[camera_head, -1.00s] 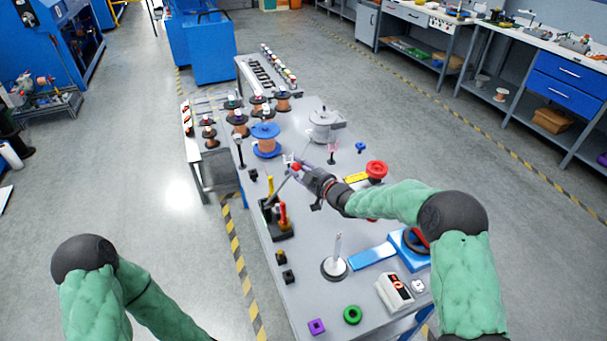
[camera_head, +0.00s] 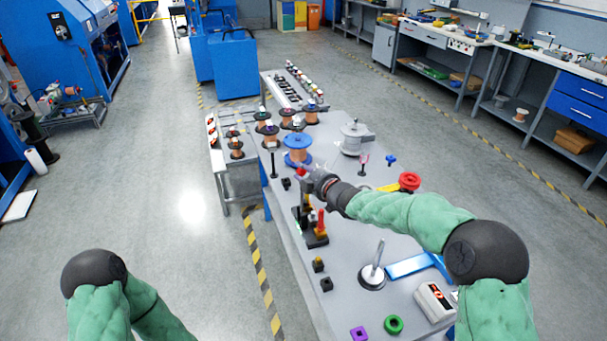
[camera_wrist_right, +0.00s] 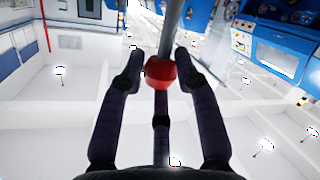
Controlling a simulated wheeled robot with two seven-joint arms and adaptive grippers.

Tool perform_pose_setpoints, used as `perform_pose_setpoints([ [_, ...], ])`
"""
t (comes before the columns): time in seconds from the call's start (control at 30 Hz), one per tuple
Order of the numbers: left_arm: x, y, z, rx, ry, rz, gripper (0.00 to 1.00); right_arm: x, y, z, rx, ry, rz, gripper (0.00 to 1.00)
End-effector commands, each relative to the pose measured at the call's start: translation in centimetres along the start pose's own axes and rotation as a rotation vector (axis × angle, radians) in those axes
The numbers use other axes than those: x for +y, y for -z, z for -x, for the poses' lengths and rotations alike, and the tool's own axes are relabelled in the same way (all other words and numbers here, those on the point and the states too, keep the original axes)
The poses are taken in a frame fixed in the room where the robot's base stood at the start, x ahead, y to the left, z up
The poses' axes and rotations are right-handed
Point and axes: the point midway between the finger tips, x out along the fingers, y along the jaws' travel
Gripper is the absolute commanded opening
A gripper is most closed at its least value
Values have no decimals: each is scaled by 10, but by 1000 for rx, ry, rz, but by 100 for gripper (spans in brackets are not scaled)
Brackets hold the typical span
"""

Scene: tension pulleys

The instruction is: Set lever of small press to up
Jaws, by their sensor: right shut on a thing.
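The small press appears to be the dark-based device (camera_head: 316,240) near the left edge of the grey table, with red and yellow parts standing on it. Its lever is a grey rod (camera_wrist_right: 171,28) ending in a red ball knob (camera_wrist_right: 160,72). In the right wrist view, the fingers of my right gripper (camera_wrist_right: 159,64) are around the knob and shut on it. In the head view, my right gripper (camera_head: 304,174) is above the device, with a bit of red at its fingertips; the rod is mostly hidden there. My left arm is low at the left, its gripper out of view.
A blue spool (camera_head: 298,141) and several copper spools stand behind the gripper. A grey round machine (camera_head: 354,138), a red knob (camera_head: 409,181), a metal post on a disc (camera_head: 373,275) and a green ring (camera_head: 393,325) are on the table.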

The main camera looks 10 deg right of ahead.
Motion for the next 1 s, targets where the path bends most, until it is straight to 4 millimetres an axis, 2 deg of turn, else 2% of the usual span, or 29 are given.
perform_pose_setpoints([
  [0.53,0,0,0,0,0,0,56,0,6,-1,12,-1,2,0],
  [0.57,0,0,0,0,0,0,56,-1,6,-1,12,-1,2,40],
  [0.6,0,0,0,0,0,0,56,-1,6,-1,12,-1,3,52],
  [0.63,0,0,0,0,0,0,56,-1,6,-1,12,-1,2,56],
  [1.0,0,0,0,0,0,0,56,0,2,2,5,-1,1,56],
])
